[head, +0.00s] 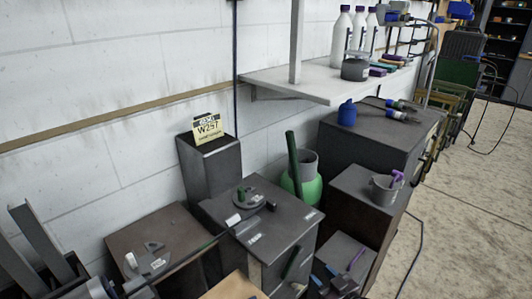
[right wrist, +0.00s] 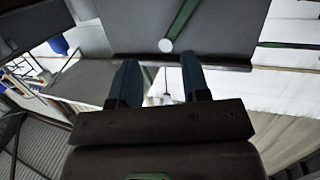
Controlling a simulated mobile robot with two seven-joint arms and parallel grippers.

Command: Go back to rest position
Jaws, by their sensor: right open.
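My right gripper (right wrist: 157,80) shows in the right wrist view with two dark blue fingers standing apart and nothing between them. In the head view my right gripper (head: 324,275) appears small at the bottom, low among the dark cabinets, its fingers bluish. A dark panel with a green bar (right wrist: 182,20) and a round white end lies beyond the fingertips in the wrist view; I cannot tell whether anything touches.
Dark cabinets (head: 295,222) crowd the wall. A green bottle (head: 311,188) stands between them. A grey cup (head: 384,190) sits on a lower cabinet. A white shelf (head: 290,82) holds white bottles. Open floor (head: 470,220) lies at right, crossed by a dark cable.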

